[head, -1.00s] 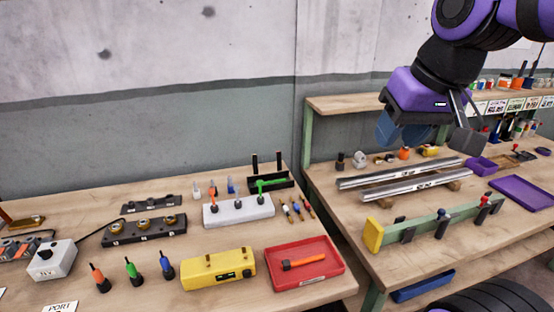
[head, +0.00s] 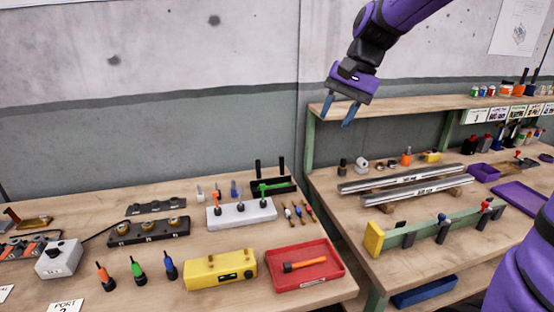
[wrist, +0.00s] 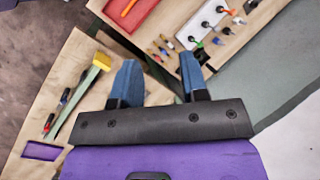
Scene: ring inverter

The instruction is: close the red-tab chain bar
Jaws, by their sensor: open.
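A long green bar (head: 425,235) with a yellow end block (head: 374,239) lies on the right table. Black upright pieces stand along it, one with a blue tab (head: 441,214) and one with a red tab (head: 485,204) near its right end. I cannot tell whether the red-tab piece is open or closed. The green bar also shows at the left of the wrist view (wrist: 86,84). My gripper (head: 341,115) is open and empty, high above the gap between the tables, well away from the bar. Its blue fingers (wrist: 160,66) stand apart in the wrist view.
Two silver rails (head: 412,180) lie behind the green bar. A purple tray (head: 526,196) is to its right and a shelf (head: 420,97) behind. On the left table are a red tray (head: 303,280), a yellow box (head: 221,270) and a white block (head: 241,214).

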